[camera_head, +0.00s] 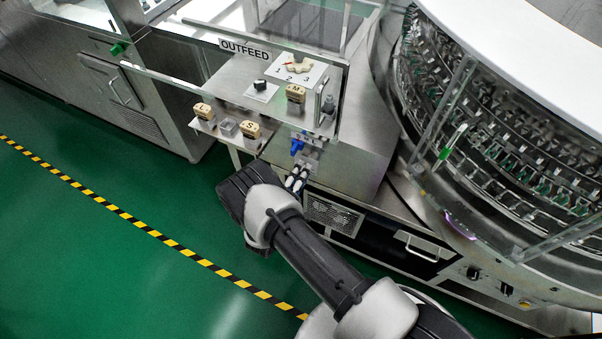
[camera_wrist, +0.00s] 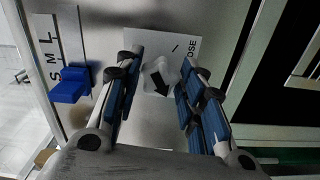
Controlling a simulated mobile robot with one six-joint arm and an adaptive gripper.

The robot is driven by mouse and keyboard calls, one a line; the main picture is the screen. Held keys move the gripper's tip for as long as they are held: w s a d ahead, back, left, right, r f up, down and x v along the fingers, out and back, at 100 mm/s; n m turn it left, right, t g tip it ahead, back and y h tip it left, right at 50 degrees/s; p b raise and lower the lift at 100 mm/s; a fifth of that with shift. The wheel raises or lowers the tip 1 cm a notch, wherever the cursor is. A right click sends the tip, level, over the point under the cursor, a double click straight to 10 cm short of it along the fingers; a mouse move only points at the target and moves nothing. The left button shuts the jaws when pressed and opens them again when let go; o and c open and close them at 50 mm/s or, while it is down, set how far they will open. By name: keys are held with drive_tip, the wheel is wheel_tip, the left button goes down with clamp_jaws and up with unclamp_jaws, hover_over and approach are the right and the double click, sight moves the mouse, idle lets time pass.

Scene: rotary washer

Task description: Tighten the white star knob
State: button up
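The white star knob (camera_wrist: 160,76) shows in the wrist view on a white plate (camera_wrist: 185,46) with partly hidden lettering ending in "OSE". A black arrow on the knob points down and right. My gripper (camera_wrist: 160,66) is open, with one blue-padded finger on each side of the knob. The fingers stand apart, with a small visible gap at the knob; I cannot tell whether either touches it. In the head view my gripper (camera_head: 298,178) is at the front of the outfeed panel, below a blue knob. The white star knob cannot be made out there.
The blue knob (camera_head: 297,146) also shows in the wrist view (camera_wrist: 70,85), beside an "S M L" plate (camera_wrist: 47,55). A cream star knob (camera_head: 298,64) sits above on a "1 2 3" plate. A clear guard (camera_head: 340,70) and the rotary washer (camera_head: 500,120) stand nearby.

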drive_tip(key=shift+o, duration=1.3)
drive_tip(key=shift+s, duration=0.1)
drive_tip(key=v, duration=1.2)
